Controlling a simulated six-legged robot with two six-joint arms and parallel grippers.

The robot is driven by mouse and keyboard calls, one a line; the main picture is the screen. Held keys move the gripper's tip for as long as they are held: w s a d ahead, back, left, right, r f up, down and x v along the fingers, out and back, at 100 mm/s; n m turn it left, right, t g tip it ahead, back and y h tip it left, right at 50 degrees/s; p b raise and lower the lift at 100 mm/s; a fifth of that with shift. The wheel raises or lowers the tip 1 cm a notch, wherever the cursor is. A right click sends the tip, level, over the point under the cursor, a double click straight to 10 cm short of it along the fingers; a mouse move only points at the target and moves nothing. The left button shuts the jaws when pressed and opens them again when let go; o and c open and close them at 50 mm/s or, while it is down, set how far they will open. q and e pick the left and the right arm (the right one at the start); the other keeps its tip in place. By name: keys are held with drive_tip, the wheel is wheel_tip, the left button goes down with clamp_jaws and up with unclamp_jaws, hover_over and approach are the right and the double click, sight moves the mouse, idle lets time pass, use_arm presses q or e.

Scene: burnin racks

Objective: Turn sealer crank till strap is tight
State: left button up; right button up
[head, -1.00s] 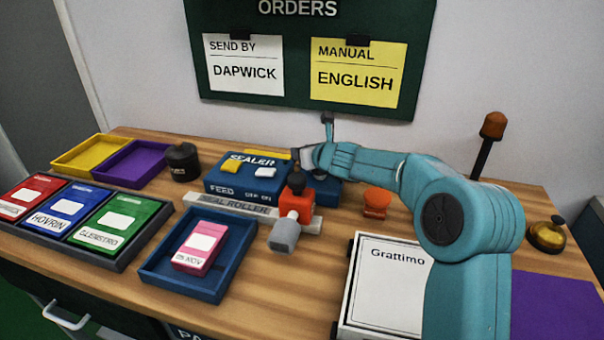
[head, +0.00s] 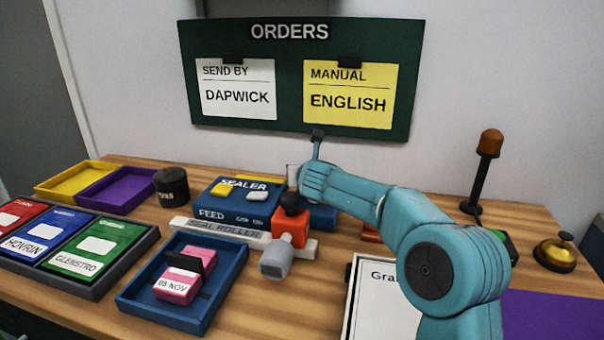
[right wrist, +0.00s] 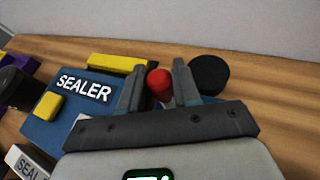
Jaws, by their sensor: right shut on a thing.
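The blue sealer (head: 243,205) stands at the middle of the table and also shows in the right wrist view (right wrist: 55,117). A red knob (right wrist: 159,83), apparently the crank's handle, is at its right side. My right gripper (right wrist: 158,84) is shut on the knob, one finger on each side. In the head view my own wrist hides the knob and fingertips. A pink box (head: 180,286) marked 05 NOV lies in a blue tray (head: 140,309). A dark band (head: 180,262) crosses it. My left gripper is not in view.
A black round part (right wrist: 209,74) is beside the knob. In front of the sealer are the seal roller (head: 222,230) and an orange-red block with a grey cylinder (head: 275,262). A dark canister (head: 171,188) stands left; a brass bell (head: 555,255) is far right.

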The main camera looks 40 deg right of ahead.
drive_tip(key=o, duration=1)
wheel_tip(320, 180, up, 20)
drive_tip(key=p, duration=1.4)
